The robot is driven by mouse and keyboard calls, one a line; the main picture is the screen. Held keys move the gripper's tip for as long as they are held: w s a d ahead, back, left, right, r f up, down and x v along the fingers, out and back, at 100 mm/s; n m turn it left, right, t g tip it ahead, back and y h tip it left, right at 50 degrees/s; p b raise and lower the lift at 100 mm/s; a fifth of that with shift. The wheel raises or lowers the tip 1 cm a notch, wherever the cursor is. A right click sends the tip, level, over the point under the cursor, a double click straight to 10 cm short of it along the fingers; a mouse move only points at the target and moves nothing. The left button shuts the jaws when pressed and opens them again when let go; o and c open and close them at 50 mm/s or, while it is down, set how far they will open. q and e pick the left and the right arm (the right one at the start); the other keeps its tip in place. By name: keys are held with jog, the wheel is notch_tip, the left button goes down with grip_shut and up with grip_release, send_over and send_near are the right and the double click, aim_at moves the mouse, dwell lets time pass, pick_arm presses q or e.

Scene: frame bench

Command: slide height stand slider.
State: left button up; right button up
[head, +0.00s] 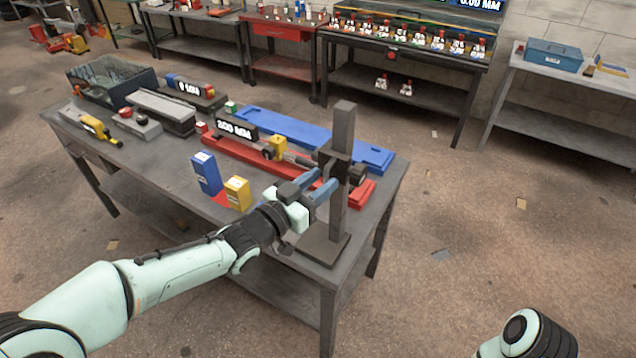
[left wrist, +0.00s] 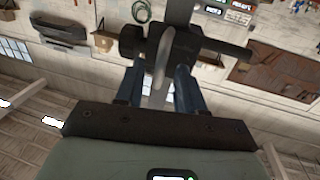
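The height stand (head: 342,205) is a dark grey upright post on a flat base at the bench's near right corner. Its slider (head: 336,158) is a dark block around the post, about midway up, with a round black knob (head: 357,174) on the right. My left gripper (head: 330,179) reaches the slider from the left, its blue fingers apart. In the left wrist view, the slider (left wrist: 185,45) lies just ahead of the spread fingertips (left wrist: 161,68). A pale curved piece (left wrist: 161,55) shows between them, with no clear finger contact. My right gripper is out of view.
Close by on the bench (head: 165,160) are a blue box (head: 206,174), a yellow box (head: 237,193), a red rail (head: 245,160) with a gauge, and a long blue case lid (head: 300,133). Open floor lies right of the bench.

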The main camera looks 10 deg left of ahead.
pick_arm(q)
jog(key=shift+f, duration=0.1)
jog(key=v, duration=1.3)
jog(key=shift+s+b, duration=0.15)
jog(key=shift+b, duration=0.3)
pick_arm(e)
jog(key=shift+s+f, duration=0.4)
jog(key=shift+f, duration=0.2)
pick_arm(q)
jog(key=shift+a, duration=0.15)
